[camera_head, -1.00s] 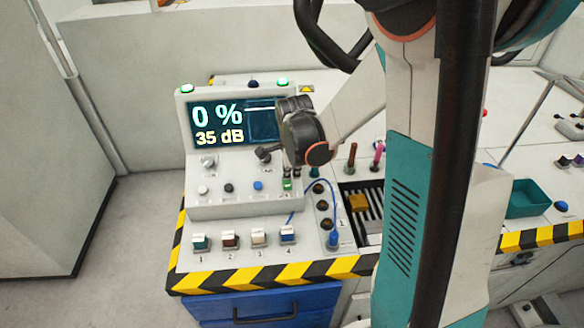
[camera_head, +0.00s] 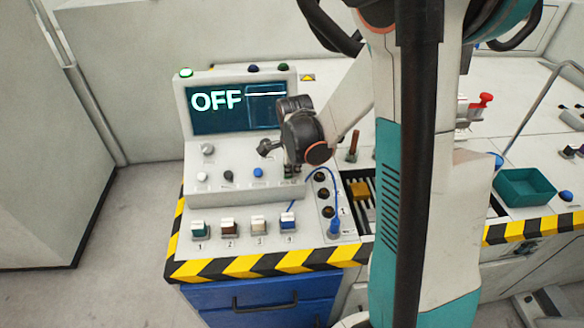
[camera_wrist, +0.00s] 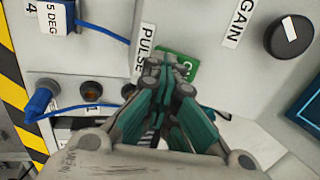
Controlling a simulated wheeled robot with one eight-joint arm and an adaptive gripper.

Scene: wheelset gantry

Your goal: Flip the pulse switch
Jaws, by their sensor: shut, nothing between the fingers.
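The console's PULSE label (camera_wrist: 144,55) shows in the wrist view, just left of my gripper's fingertips. My gripper (camera_wrist: 165,68) is shut and empty, with its tips at the panel beside this label. A green plate with white lettering (camera_wrist: 180,70) shows partly behind the tips. The pulse switch itself is largely hidden behind the fingers, and I cannot tell whether they touch it. In the head view my wrist stands over the right part of the console, and the fingers are hard to make out. The console screen (camera_head: 215,102) reads OFF.
A GAIN knob (camera_wrist: 288,36) lies to the right in the wrist view. A blue cable (camera_head: 334,226) plugs in beside dark sockets. Several numbered switches (camera_head: 244,226) line the front. A teal tray (camera_head: 526,187) stands at the right. Striped edging (camera_head: 262,268) marks the front.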

